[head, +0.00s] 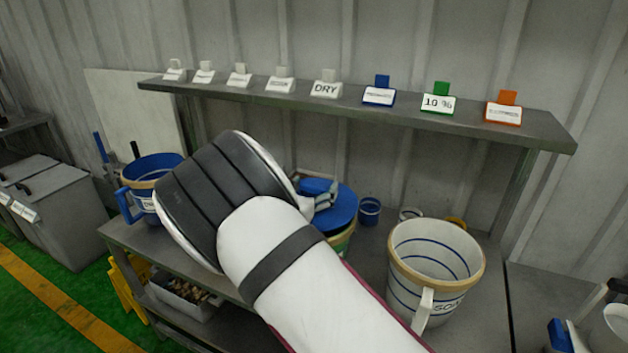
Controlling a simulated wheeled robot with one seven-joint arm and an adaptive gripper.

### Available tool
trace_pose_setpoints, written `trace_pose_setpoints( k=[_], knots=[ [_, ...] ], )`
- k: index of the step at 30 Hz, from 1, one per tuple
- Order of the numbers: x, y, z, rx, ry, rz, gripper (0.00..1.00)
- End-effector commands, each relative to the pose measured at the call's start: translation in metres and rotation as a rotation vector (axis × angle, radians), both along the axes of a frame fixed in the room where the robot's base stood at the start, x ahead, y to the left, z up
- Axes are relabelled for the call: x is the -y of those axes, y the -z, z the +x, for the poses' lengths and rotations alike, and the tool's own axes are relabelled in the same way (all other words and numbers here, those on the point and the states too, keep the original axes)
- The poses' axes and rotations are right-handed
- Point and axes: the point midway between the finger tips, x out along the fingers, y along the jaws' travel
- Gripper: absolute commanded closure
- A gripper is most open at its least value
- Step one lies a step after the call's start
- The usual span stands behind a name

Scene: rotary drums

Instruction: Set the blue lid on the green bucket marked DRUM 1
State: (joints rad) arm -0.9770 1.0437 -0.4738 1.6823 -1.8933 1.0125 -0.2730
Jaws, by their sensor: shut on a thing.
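The blue lid (345,207) is a round disc with a raised blue handle, partly hidden behind my arm. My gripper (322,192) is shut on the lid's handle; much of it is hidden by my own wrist. Directly below the lid is the green bucket (344,241), of which only a strip of green side and pale rim shows at the right of my arm. Its marking is hidden. The lid looks roughly level and over the bucket's mouth; I cannot tell whether it touches the rim all round.
A white bucket with blue rings (437,268) stands open at the right of the bench. A blue bucket (153,168) stands at the left. Small cups, including a blue one (369,211), sit behind. A shelf (546,133) with label signs runs above the bench.

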Motion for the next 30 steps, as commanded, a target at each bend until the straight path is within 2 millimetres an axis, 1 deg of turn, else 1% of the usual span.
trace_pose_setpoints(
  k=[3,7,30],
  knots=[
    [-0.0001,0.0077,0.0006,0.001,0.000,-0.001,0.64],
    [0.0000,0.0110,0.0002,0.001,0.000,0.000,0.64],
    [0.0002,0.0109,0.0002,0.001,0.000,0.001,0.64]
  ],
)
